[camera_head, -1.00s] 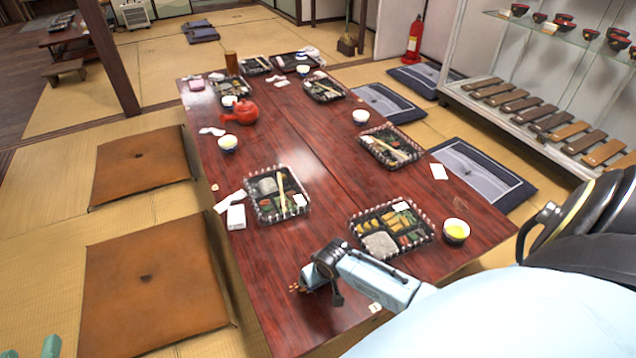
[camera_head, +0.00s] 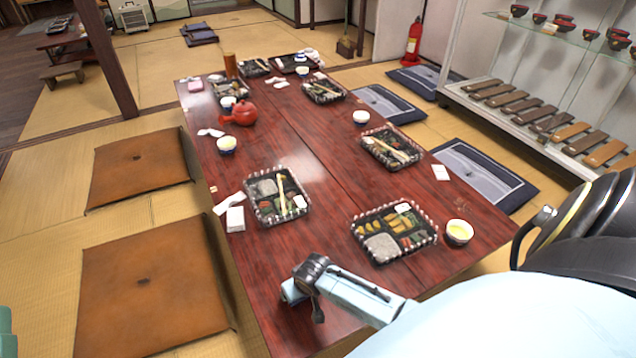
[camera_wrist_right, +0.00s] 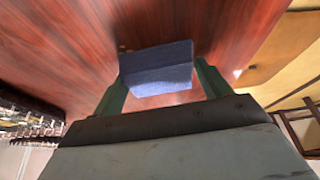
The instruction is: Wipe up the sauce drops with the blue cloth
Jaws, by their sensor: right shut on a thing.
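The blue cloth (camera_wrist_right: 156,62) is a folded, thick pad in the right wrist view, held between the green fingers of my right gripper (camera_wrist_right: 160,82). Red-brown wood shows behind it; I cannot tell whether the cloth touches the table. In the head view my right gripper (camera_head: 303,287) is low over the near-left part of the dark red table (camera_head: 330,180), left of the nearest lunch box. It hides the cloth there.
The nearest lunch box (camera_head: 394,232) and a cup (camera_head: 459,232) stand right of and beyond my right gripper. Another lunch box (camera_head: 277,196) and a white packet (camera_head: 235,219) lie farther back. The table's left edge is close to my gripper. Brown cushions (camera_head: 148,290) lie left.

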